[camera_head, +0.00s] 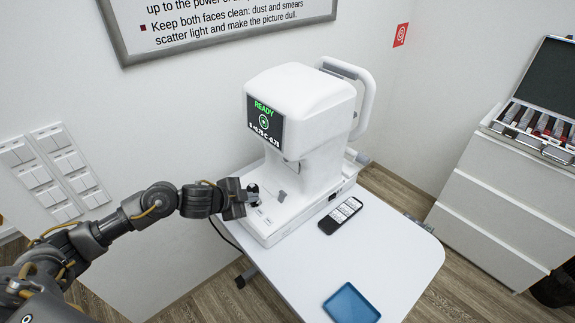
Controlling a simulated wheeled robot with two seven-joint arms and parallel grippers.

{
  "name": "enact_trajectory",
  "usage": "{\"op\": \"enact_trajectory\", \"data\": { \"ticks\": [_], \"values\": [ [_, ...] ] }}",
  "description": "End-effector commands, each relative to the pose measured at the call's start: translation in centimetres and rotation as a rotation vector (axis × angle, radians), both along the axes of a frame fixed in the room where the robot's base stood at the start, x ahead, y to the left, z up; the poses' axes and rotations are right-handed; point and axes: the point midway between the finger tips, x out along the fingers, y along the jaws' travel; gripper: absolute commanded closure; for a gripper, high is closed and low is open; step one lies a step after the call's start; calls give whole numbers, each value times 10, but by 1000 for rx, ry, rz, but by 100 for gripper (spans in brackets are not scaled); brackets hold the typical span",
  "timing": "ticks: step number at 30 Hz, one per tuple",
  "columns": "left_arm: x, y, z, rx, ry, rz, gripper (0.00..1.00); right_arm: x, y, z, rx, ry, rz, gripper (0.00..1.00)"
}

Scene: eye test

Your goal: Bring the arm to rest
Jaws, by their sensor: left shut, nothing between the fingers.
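My left arm comes in from the left edge, and its dark left gripper (246,197) is shut and empty. It is at the front left of the white eye-test machine (303,100), close to the black joystick (253,190) on the machine's base. I cannot tell whether the gripper touches the joystick. The machine's screen (264,120) shows green "READY" above a ring and a line of white figures. My right gripper is not in view.
The machine stands on a white table (375,250). A black remote-like device (340,215) lies right of the machine, and a blue tray (351,304) lies at the front. A white drawer cabinet (495,205) with an open lens case (540,120) stands at right.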

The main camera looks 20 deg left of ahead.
Motion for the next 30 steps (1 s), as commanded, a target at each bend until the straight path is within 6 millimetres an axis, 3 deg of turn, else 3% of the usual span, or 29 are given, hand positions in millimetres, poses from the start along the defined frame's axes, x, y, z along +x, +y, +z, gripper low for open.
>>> {"op": "enact_trajectory", "data": {
  "ticks": [5,10,15,21,30],
  "values": [
    [-4,-6,-3,-8,1,6,100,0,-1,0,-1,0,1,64],
    [-36,-42,-25,-71,20,90,100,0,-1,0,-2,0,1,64],
    [-105,-65,-53,-162,137,333,100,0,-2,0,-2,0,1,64],
    [-189,-57,-78,-209,347,600,100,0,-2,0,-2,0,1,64],
    [-287,-45,-95,-232,615,843,100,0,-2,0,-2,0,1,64]
  ]
}}
